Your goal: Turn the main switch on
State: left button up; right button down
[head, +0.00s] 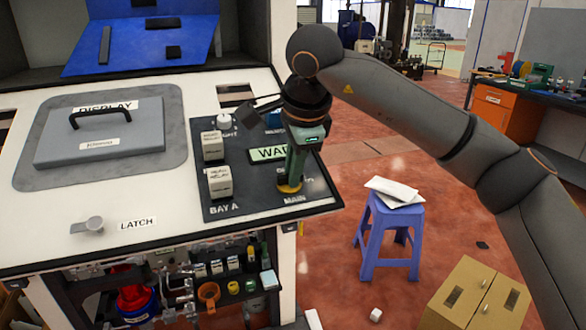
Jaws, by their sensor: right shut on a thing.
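The main switch (289,189) sits at the lower right of the dark control panel (245,205), above the MAIN label. Only its yellow base shows; my gripper hides its knob. My right gripper (292,176) points down onto it from above and is shut on it. I cannot tell which way the switch is turned. A small screen (266,154) beside the gripper reads "WA...", and its right end is covered. My left gripper is not in view.
Two pale rocker switches, upper (212,145) and lower (219,182), stand left of the screen. A grey display cover (100,140) with a black handle and a latch (88,226) lie further left. A blue stool (389,236) and cardboard box (478,298) stand right of the bench.

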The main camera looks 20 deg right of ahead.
jog(key=c, duration=0.9)
grip_release()
jog(key=v, duration=1.2)
jog(key=shift+s+r, duration=0.1)
jog(key=shift+r, duration=0.15)
jog(key=shift+s, duration=0.1)
